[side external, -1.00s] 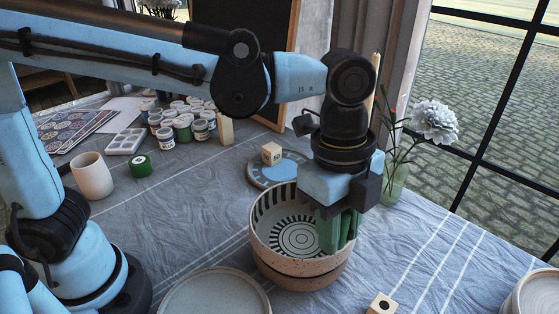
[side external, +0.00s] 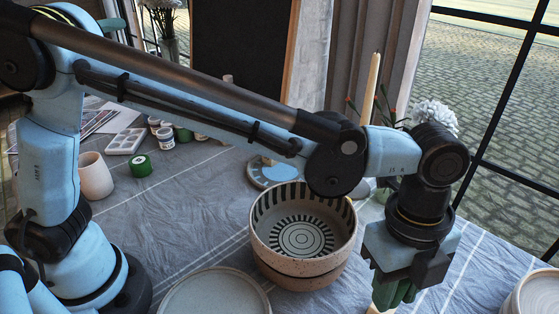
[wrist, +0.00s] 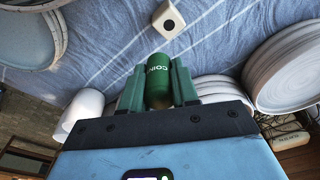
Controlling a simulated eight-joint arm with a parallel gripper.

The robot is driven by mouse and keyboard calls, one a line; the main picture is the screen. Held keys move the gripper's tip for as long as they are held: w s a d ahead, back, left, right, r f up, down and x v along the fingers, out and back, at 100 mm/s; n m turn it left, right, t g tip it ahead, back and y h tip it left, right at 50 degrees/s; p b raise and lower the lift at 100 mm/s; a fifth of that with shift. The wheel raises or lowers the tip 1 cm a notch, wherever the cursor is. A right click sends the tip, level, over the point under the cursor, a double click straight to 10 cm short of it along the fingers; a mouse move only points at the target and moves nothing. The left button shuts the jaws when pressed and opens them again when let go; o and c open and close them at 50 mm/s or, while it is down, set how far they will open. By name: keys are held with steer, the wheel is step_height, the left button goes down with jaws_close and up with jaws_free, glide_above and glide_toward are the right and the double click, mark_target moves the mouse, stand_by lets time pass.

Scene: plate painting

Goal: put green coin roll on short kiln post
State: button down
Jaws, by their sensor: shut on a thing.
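The green coin roll (wrist: 157,70), a short dark-green cylinder with pale lettering, is between the two fingers of my gripper (wrist: 158,84) in the wrist view. My gripper is shut on it. A small pale block with a dark dot on top (wrist: 168,20), which looks like the short kiln post, stands on the cloth just beyond the roll and apart from it in the picture. In the side view my gripper (side external: 393,292) is over the front right of the table, and part of the pale block (side external: 383,296) shows by the fingers. The roll is hard to tell from the green fingers there.
A speckled bowl with a striped inside (side external: 300,262) stands left of my gripper. A plate (side external: 215,294) lies at the front, and stacked dishes (side external: 538,294) stand at the right edge. A round blue-centred dish (side external: 275,173) is behind the bowl. Cloth between is clear.

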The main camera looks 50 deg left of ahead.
steer(key=shift+w+a+f, duration=0.15)
steer(key=shift+w+f, duration=0.25)
steer(key=shift+w, duration=0.25)
steer(key=shift+w+a+f, duration=0.15)
steer(key=shift+w+f, duration=0.25)
steer(key=shift+w, duration=0.2)
steer(key=shift+f, duration=1.95)
steer(key=shift+f, duration=0.15)
steer(key=c, duration=0.8)
jaws_free()
steer(key=shift+c, duration=0.2)
